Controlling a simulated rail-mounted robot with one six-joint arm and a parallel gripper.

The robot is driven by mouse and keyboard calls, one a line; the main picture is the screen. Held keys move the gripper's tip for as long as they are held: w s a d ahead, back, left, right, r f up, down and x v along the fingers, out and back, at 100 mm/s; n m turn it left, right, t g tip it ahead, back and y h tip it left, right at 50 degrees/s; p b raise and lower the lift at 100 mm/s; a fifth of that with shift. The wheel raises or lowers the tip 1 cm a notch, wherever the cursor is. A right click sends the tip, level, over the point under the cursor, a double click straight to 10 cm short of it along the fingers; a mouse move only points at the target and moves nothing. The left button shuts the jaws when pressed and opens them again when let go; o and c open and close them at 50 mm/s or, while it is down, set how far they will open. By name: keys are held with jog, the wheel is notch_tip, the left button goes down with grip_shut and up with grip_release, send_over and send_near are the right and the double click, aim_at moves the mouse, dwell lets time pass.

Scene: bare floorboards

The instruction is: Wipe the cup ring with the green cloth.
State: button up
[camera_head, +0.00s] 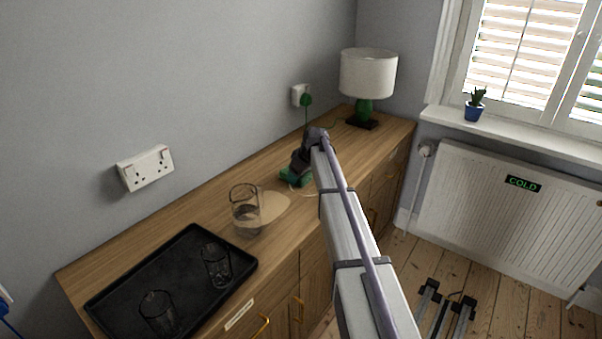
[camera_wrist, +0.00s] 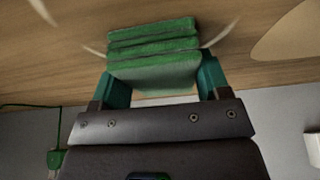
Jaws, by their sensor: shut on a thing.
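The green cloth (camera_wrist: 152,45) is a folded stack between the fingers of my gripper (camera_wrist: 163,78) in the wrist view. In the head view my gripper (camera_head: 299,170) is over the wooden cabinet top, shut on the green cloth (camera_head: 294,180). The cloth appears to be at the wood surface; contact is hard to confirm. The cup ring (camera_wrist: 222,34) shows as pale arcs on both sides of the cloth, its middle hidden beneath it. In the head view a faint piece of the ring (camera_head: 308,194) shows beside the cloth.
A glass (camera_head: 245,209) stands by a round tan mat (camera_head: 272,207), left of my gripper. A black tray (camera_head: 190,256) holds two glasses at the near left. A lamp (camera_head: 367,77) stands at the far end. A green plug and cord (camera_head: 306,101) hang behind my gripper.

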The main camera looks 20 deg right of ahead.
jog(key=shift+s+d+r, duration=0.1)
jog(key=shift+s+d, duration=0.9)
jog(key=shift+s, duration=0.6)
jog(key=shift+s+d+f, duration=0.1)
jog(key=shift+s+d, duration=0.95)
jog(key=shift+s, duration=0.5)
jog(key=shift+s+d+r, duration=0.1)
jog(key=shift+s+d, duration=0.9)
jog(key=shift+s, duration=0.6)
jog(key=shift+s+a, duration=0.5)
jog(key=shift+a, duration=0.2)
jog(key=shift+w+a, duration=1.05)
jog(key=shift+w, duration=0.6)
jog(key=shift+w+a, duration=1.05)
jog(key=shift+w, duration=0.55)
jog(key=shift+w+a, duration=1.05)
jog(key=shift+w, duration=0.6)
notch_tip(320, 180, up, 6)
jog(key=p, duration=0.6)
notch_tip(320, 180, up, 3)
jog(key=p, duration=0.3)
